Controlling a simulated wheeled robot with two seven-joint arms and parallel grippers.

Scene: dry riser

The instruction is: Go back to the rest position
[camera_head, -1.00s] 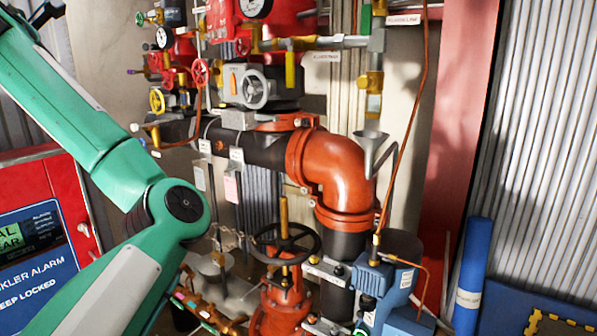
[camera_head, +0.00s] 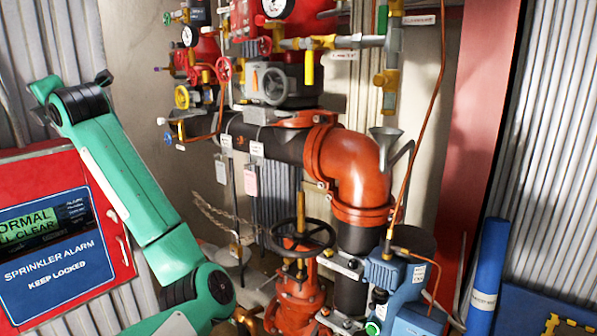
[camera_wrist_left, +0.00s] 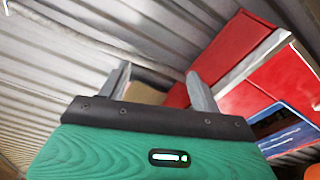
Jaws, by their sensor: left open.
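My left arm rises from the bottom of the head view, in front of the riser pipework and partly over the red sprinkler alarm cabinet (camera_head: 128,225). My left gripper shows in the left wrist view (camera_wrist_left: 158,82), with its two grey fingers apart and nothing between them. Behind the fingers are corrugated wall and the red cabinet's side (camera_wrist_left: 235,50). In the head view the hand end of the arm is near the upper left, above the cabinet; its fingers cannot be made out there. My right gripper is in neither view.
The orange-red elbow pipe (camera_head: 345,165), a black handwheel valve (camera_head: 303,240) and a blue pump unit (camera_head: 395,275) stand right of my arm. Valves and gauges (camera_head: 275,85) fill the upper middle. A blue rolled tube (camera_head: 487,270) stands at the right. Corrugated wall (camera_head: 40,100) is behind the arm.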

